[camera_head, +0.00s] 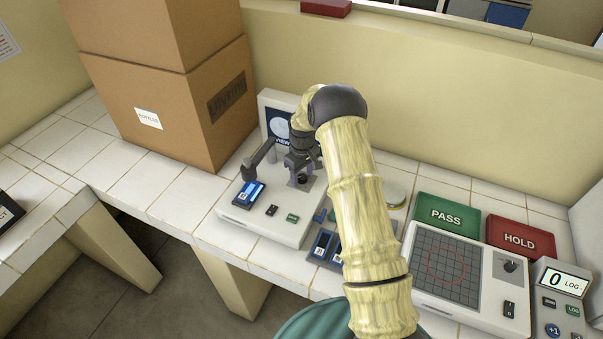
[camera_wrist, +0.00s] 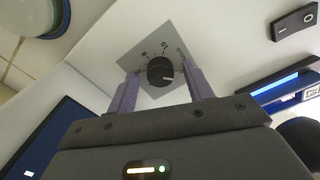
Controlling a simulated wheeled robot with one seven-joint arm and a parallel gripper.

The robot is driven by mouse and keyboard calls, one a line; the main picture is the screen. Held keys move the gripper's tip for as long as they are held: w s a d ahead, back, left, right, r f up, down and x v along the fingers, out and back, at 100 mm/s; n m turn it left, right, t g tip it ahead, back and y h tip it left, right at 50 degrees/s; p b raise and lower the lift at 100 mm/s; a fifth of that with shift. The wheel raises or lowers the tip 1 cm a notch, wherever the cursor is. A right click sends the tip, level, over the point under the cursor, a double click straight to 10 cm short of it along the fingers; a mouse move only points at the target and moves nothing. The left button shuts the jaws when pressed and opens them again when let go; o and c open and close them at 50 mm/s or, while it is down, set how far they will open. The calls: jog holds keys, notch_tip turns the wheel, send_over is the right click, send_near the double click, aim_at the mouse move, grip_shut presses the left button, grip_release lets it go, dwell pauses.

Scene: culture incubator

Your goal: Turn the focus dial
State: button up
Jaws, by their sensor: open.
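The focus dial (camera_wrist: 160,70) is a black round knob on a grey square plate with printed marks and numbers. In the wrist view it sits between the two fingertips of my gripper (camera_wrist: 162,78), one on each side, with a gap showing. A small light mark shows at the knob's right side. In the head view my gripper (camera_head: 298,162) points down over the grey plate on the white microscope base (camera_head: 260,225). The dial (camera_head: 303,179) is partly hidden there under the fingers. My gripper is open.
A dark microscope arm with a blue-labelled slide (camera_head: 248,194) stands left of my gripper. Cardboard boxes (camera_head: 160,110) rise at the left. Green PASS (camera_head: 447,215) and red HOLD (camera_head: 520,238) pads, a gridded panel (camera_head: 445,268) and a counter (camera_head: 560,300) are at the right.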

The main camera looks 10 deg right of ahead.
jog(key=c, duration=1)
jog(key=shift+o, duration=0.2)
jog(key=shift+a, duration=0.1)
jog(key=shift+w+m, duration=0.1)
jog(key=shift+m, duration=0.2)
